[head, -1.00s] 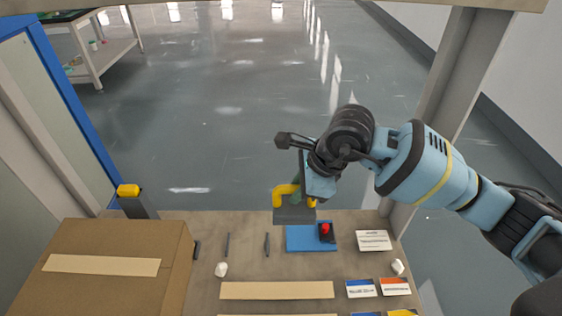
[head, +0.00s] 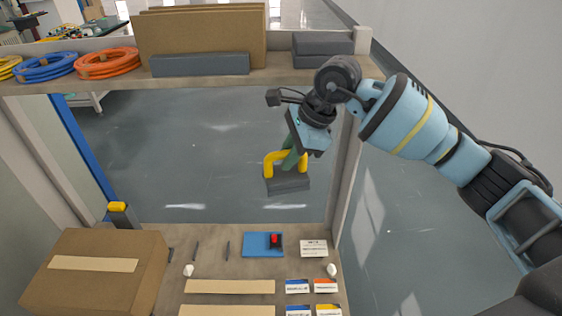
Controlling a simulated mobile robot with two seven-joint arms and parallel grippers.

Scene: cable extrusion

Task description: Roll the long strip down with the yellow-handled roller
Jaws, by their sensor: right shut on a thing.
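My right gripper (head: 293,145) is shut on the yellow handle (head: 274,160) of the roller. The roller's dark grey lower part (head: 287,184) hangs in the air, and appears above the table's back edge. Tan strips lie flat on the table, one in the middle front (head: 229,286) and one partly cut off at the bottom edge (head: 226,310). Another tan strip (head: 94,263) lies on top of the brown cardboard box (head: 112,290) at the left. The roller is apart from all of them. My left gripper is not in view.
A blue pad (head: 254,247) with a red-topped dark item sits at the table's back. Cards (head: 313,248) and white lumps lie nearby. A yellow-topped post (head: 118,212) stands behind the box. A shelf (head: 200,82) with cable coils and boards crosses above.

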